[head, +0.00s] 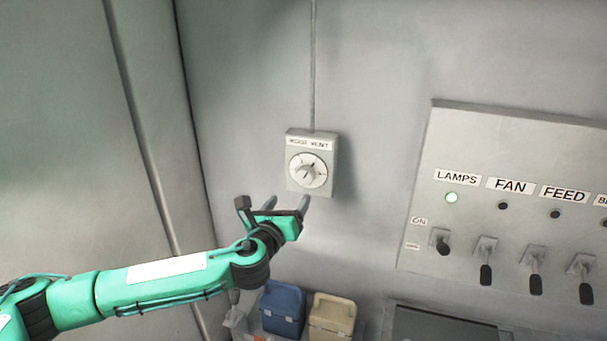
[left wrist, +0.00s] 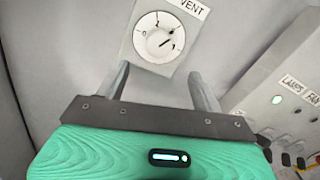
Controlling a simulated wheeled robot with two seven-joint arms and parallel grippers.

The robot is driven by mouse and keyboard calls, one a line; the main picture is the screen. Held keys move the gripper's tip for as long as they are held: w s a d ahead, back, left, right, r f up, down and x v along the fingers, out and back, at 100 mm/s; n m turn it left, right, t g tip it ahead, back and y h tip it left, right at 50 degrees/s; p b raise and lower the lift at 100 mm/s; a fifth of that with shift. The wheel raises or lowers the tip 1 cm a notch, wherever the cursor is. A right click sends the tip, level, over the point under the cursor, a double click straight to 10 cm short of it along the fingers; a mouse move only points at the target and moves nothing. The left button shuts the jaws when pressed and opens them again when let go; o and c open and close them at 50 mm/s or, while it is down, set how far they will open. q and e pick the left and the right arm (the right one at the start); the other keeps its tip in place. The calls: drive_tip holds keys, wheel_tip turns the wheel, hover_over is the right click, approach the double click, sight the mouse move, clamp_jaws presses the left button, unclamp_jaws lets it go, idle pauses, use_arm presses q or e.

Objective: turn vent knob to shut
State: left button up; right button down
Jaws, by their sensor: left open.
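The vent knob (head: 307,170) is a round pale dial on a grey box (head: 313,192) labelled as a vent, fixed to the wall. In the left wrist view the knob (left wrist: 158,38) shows a dial with a few marks, above the fingers. My left gripper (head: 287,203) is open and empty, just below the box in the head view, its two fingers pointing up toward the knob. In the left wrist view its fingertips (left wrist: 157,70) are spread apart below the dial, with no contact visible. My right gripper is not in view.
A blue box (head: 282,308) and a beige box (head: 332,315) stand below. A conduit (head: 313,60) runs up from the vent box.

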sight(303, 178)
use_arm(q)
drive_tip(key=p+x, duration=0.4)
drive_tip(key=x, duration=0.7)
drive_tip(key=shift+w+f, duration=0.1)
drive_tip(key=shift+w, duration=0.35)
drive_tip(key=shift+c, duration=0.2)
drive_tip(key=shift+d, duration=0.1)
drive_tip(key=c, duration=0.9)
drive_tip(key=shift+c, duration=0.2)
